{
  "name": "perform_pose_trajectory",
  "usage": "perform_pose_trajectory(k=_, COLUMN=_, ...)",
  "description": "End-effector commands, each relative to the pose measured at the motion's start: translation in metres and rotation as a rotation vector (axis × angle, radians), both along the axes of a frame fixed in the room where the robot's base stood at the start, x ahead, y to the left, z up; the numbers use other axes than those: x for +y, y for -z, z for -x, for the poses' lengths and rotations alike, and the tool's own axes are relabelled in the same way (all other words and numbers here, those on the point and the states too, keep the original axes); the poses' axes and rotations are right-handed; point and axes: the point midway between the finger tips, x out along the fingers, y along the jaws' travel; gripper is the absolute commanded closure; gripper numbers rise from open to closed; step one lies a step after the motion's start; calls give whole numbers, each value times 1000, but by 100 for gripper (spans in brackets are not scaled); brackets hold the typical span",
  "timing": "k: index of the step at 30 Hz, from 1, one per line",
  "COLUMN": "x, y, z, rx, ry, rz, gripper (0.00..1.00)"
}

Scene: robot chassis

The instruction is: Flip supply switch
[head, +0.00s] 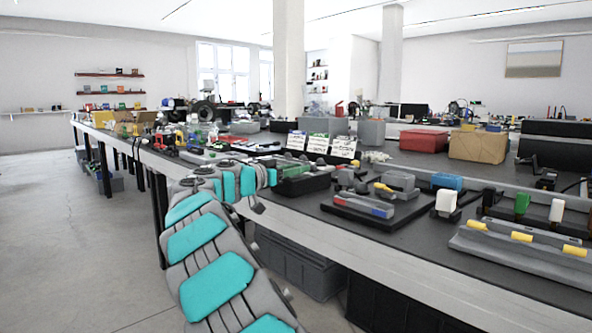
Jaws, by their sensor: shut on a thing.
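My arm with teal panels reaches up from the lower middle of the head view to the edge of the long bench (420,268). My gripper (277,176) is at the left end of a dark box with a green top (303,182), near the bench's front edge. The gripper is small in the picture and partly covered by my own wrist. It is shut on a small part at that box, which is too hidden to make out. I cannot pick out the supply switch clearly, nor tell its position.
A grey tool holder (365,203) lies right of the box. Three white cards (319,144) stand behind it. A red box (424,140) and a cardboard box (478,145) are farther back. Grey bins (299,264) stand under the bench. The floor at left is clear.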

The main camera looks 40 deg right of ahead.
Motion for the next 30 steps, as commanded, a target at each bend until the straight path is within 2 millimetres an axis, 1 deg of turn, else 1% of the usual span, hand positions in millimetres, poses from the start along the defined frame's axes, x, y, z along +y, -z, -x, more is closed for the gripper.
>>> perform_pose_trajectory(k=4, x=0, y=0, z=0, rx=-1, ry=-1, rz=-10, gripper=100)
perform_pose_trajectory(k=12, x=0, y=0, z=-1, rx=6, ry=-3, rz=-105, gripper=100)
perform_pose_trajectory(k=20, x=-1, y=0, z=0, rx=7, ry=-2, rz=-107, gripper=100)
perform_pose_trajectory(k=21, x=-1, y=0, z=0, rx=7, ry=-2, rz=-107, gripper=64)
perform_pose_trajectory(k=28, x=-1, y=1, z=0, rx=8, ry=-1, rz=-108, gripper=38)
perform_pose_trajectory(k=30, x=-1, y=1, z=0, rx=7, ry=-1, rz=-108, gripper=38)
